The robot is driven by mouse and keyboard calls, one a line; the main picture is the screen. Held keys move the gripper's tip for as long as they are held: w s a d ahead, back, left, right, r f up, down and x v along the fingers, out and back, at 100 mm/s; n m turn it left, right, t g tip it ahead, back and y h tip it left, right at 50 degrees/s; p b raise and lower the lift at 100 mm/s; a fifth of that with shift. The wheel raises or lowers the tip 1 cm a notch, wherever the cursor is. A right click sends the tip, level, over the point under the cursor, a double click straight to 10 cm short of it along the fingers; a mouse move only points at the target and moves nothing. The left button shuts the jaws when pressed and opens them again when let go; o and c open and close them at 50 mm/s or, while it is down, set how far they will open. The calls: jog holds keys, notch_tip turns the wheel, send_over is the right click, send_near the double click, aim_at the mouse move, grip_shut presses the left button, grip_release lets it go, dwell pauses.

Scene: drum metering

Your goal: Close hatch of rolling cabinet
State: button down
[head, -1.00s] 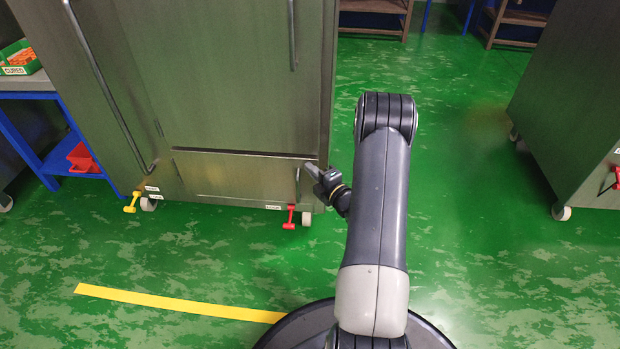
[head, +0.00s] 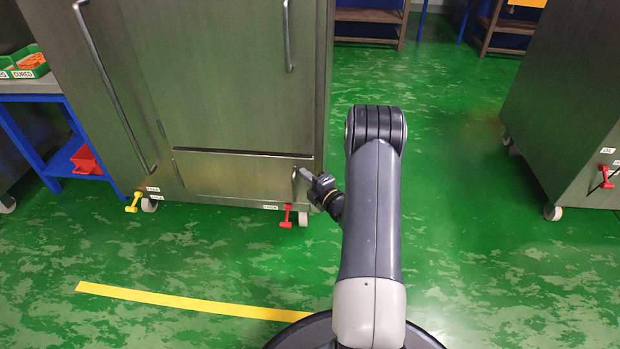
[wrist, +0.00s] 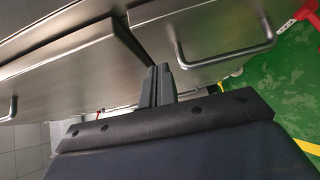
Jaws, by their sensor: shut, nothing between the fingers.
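The rolling cabinet (head: 225,80) stands at the left in the head view. Its hatch (head: 230,174) is the low, wide panel under the tall door, with a small upright handle (head: 294,182) near its right end. The hatch looks nearly flush with the front; a small remaining gap cannot be ruled out. My gripper (head: 305,173) is shut and empty at the hatch's right end, close to the handle. In the wrist view the shut fingers (wrist: 162,72) point at the seam beside the hatch (wrist: 205,25), left of its handle (wrist: 228,55). Whether they touch is unclear.
A red caster lever (head: 286,213) and a yellow one (head: 133,202) stick out below the cabinet. A blue table (head: 30,86) with green bins stands at the left, another cabinet (head: 575,110) at the right. Green floor between is free, with a yellow line (head: 190,301).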

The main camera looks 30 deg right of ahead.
jog(key=s+d+p, duration=0.1)
jog(key=s+p, duration=0.2)
jog(key=s, duration=0.7)
jog(key=shift+s+d, duration=0.25)
jog(key=shift+s, duration=0.05)
jog(key=shift+w, duration=0.15)
